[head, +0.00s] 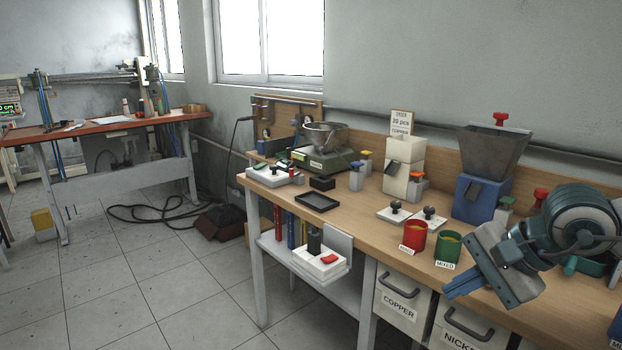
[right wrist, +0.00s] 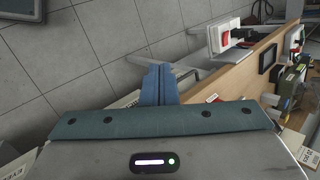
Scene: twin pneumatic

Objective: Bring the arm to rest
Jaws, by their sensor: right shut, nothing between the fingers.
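My right gripper (head: 462,286) is at the lower right of the head view, in front of the workbench's front edge and above the bin marked NICKEL. Its blue fingers are closed together with nothing between them. In the right wrist view the closed fingers (right wrist: 157,84) point over the floor beside the bench. My right arm comes in from the right edge, over the bench top. My left gripper is not in the head view.
The wooden workbench (head: 365,222) bears a red cup (head: 413,240) and a green cup (head: 447,248) close to my gripper. A blue hopper machine (head: 482,195) stands behind. White bins (head: 400,302) hang below. The tiled floor (head: 150,290) at left is mostly free.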

